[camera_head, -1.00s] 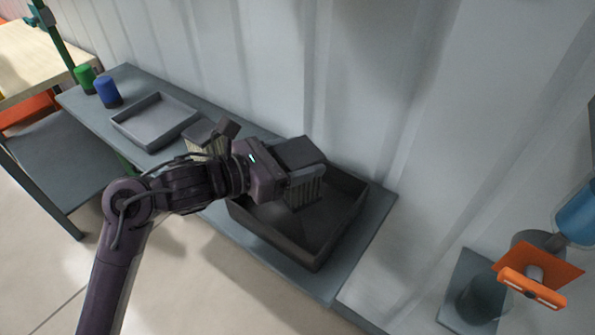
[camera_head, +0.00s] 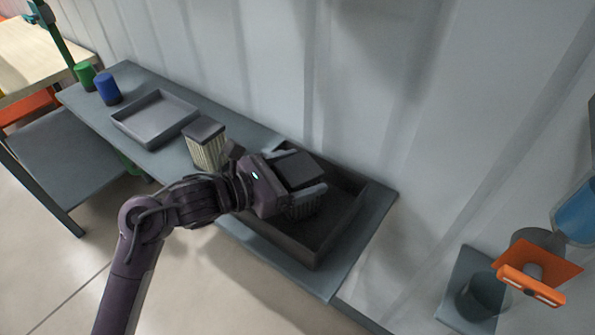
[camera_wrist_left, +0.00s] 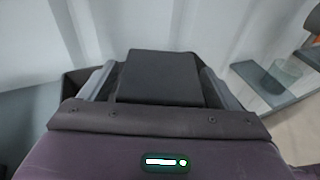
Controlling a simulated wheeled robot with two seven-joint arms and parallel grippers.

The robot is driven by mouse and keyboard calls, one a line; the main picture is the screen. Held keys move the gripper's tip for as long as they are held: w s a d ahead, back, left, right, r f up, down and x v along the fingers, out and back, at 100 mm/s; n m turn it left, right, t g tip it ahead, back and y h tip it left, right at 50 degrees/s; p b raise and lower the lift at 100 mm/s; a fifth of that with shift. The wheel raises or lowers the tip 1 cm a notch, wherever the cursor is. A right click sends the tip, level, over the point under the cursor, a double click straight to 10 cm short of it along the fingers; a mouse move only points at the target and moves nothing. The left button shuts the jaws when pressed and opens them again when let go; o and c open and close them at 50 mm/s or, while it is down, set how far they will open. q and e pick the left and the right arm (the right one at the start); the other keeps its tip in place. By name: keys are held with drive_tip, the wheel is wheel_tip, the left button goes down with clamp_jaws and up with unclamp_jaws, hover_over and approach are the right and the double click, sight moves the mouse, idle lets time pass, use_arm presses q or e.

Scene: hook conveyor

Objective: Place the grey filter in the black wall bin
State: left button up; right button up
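The grey filter (camera_head: 303,207), with a dark flat top and pleated sides, is inside the black wall bin (camera_head: 275,231), upright as far as I can see. Its base is hidden, so I cannot tell whether it touches the bin floor. My left gripper (camera_head: 298,172) is around it, one finger on each side. The fingers look spread, with narrow gaps beside the filter top (camera_wrist_left: 160,78) in the left wrist view. My right gripper is not in view.
Another pleated filter (camera_head: 207,150) stands on the shelf left of the bin. Beyond it are a shallow grey tray (camera_head: 153,137), a blue cylinder (camera_head: 108,91) and a green one (camera_head: 85,75). A ridged wall runs behind. An orange part (camera_head: 530,287) is at right.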

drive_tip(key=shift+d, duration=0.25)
use_arm(q)
drive_tip(key=shift+r, duration=0.15)
drive_tip(key=shift+s+a, duration=0.1)
drive_tip(key=shift+a, duration=0.05)
drive_tip(key=b+v, duration=0.3)
drive_tip(key=v, duration=0.8)
drive_tip(key=shift+s+a, duration=0.2)
drive_tip(key=shift+a, duration=0.05)
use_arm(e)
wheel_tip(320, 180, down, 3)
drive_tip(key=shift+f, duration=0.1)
use_arm(q)
drive_tip(key=shift+r, duration=0.1)
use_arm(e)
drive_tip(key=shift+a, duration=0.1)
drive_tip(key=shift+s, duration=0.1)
